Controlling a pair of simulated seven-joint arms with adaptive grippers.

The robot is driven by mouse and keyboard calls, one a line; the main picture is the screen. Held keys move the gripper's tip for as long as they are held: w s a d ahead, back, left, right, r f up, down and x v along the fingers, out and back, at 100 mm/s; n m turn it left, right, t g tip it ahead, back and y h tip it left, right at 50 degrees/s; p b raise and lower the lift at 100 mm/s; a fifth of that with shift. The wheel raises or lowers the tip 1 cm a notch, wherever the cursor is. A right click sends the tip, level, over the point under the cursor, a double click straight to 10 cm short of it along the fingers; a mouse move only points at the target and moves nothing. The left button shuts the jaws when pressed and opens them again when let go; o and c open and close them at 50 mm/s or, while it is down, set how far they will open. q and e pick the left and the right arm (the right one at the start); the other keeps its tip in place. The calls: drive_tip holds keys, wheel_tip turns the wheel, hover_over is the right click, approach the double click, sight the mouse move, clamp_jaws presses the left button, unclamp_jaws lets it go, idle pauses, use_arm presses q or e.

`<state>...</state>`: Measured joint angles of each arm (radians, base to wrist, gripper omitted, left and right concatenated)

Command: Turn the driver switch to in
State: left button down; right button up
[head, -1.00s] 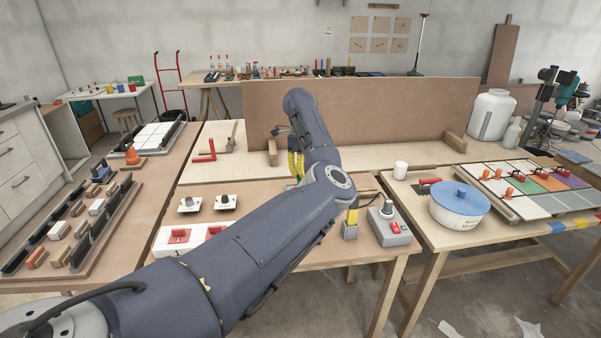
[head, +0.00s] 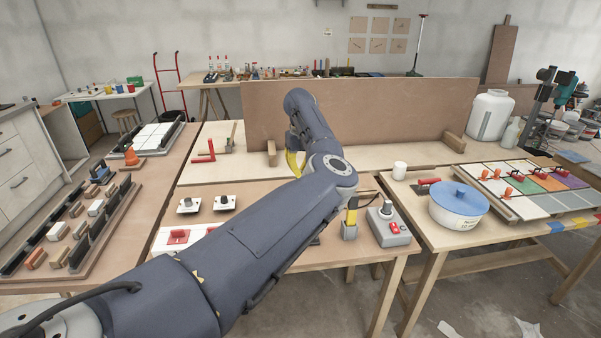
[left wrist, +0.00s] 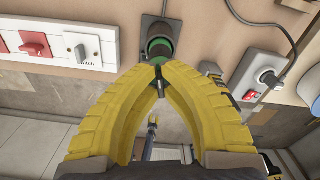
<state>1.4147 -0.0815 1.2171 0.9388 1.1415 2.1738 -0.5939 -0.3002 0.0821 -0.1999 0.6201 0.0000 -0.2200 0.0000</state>
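In the left wrist view, a dark round body with a green band (left wrist: 160,48) stands at the top centre on a dark base. It looks like the driver, but no "in" mark is readable. My left gripper (left wrist: 158,72) has two yellow fingers curved together, their tips meeting just below the green band. Whether the tips touch the body or pinch a small dark part is unclear. In the head view, the left gripper (head: 293,163) shows only partly behind my arm, and the driver is hidden.
A white switch panel (left wrist: 60,42) with a red switch (left wrist: 35,47) lies left of the driver. A cable (left wrist: 262,24) crosses nearby. A tall brown board (head: 370,110) stands behind.

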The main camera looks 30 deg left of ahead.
use_arm(q)
drive_tip(key=m, duration=0.3)
drive_tip(key=shift+w+d+m, duration=0.1)
drive_tip(key=shift+m, duration=0.2)
drive_tip(key=m, duration=0.3)
drive_tip(key=shift+w+d+m, duration=0.1)
drive_tip(key=shift+m, duration=0.2)
drive_tip(key=m, duration=0.4)
drive_tip(key=shift+d, duration=0.2)
drive_tip(key=shift+d+m, duration=0.1)
drive_tip(key=shift+m, duration=1.7)
drive_tip(key=c, duration=1.6)
unclamp_jaws()
drive_tip(key=shift+o, duration=0.2)
wheel_tip(320, 180, up, 12)
